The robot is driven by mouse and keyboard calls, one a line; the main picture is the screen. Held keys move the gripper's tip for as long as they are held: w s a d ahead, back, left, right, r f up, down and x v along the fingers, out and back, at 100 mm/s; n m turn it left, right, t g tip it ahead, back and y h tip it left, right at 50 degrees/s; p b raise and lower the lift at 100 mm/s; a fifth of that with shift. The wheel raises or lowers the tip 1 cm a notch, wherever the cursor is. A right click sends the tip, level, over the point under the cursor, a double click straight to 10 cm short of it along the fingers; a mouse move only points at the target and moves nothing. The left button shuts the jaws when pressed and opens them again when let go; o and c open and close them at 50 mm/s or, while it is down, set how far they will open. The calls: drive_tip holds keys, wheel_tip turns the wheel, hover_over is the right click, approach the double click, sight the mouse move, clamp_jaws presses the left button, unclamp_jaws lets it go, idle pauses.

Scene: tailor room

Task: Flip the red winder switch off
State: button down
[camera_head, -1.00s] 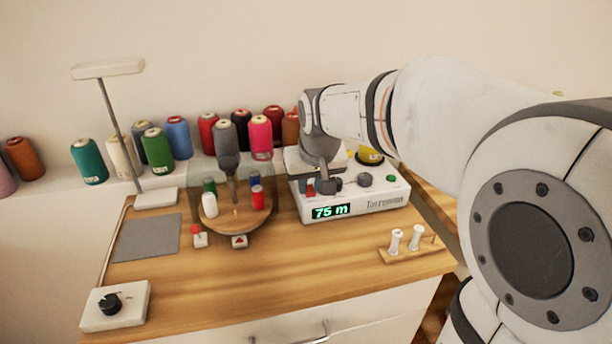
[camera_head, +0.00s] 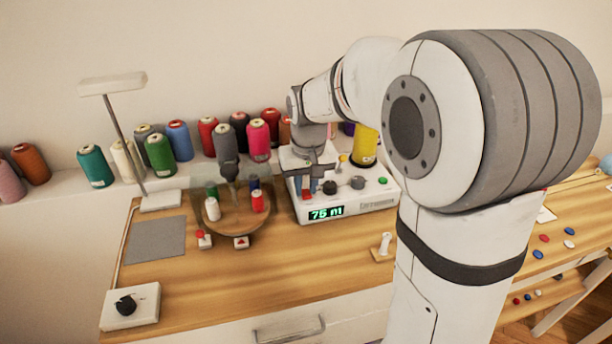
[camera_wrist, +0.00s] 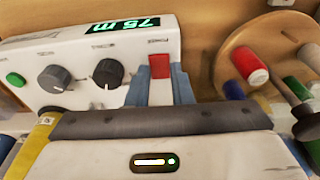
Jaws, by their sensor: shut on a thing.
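The white winder (camera_head: 350,203) stands at the back right of the table, its green display (camera_head: 326,212) reading 75 m. The red winder switch (camera_head: 306,194) is on its top, above the display. In the wrist view the red switch (camera_wrist: 159,66) lies between the blue-grey fingertips of my gripper (camera_wrist: 159,80). My gripper (camera_head: 306,183) is shut on the switch from above and behind, one finger at each side. The lower part of the switch is hidden between the fingers.
Dark knobs (camera_head: 330,188) and a green button (camera_head: 383,181) lie right of the switch. A round wooden stand (camera_head: 236,225) with small spools is close at the left. Cones of thread (camera_head: 158,153) line the back shelf. The front of the table (camera_head: 240,280) is clear.

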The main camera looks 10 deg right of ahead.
sight(308, 197)
drive_tip(key=c, duration=1.3)
unclamp_jaws()
drive_tip(key=shift+s+r+p, duration=0.15)
drive_tip(key=shift+r+p, duration=0.05)
drive_tip(key=shift+r, duration=1.1)
drive_tip(key=shift+s+r+p, duration=0.2)
drive_tip(key=shift+r+p, duration=0.05)
drive_tip(key=shift+r, duration=1.05)
drive_tip(key=shift+s+r+p, duration=0.15)
drive_tip(key=shift+r+p, duration=0.05)
drive_tip(key=shift+r, duration=1.1)
drive_tip(key=shift+s+r, duration=0.1)
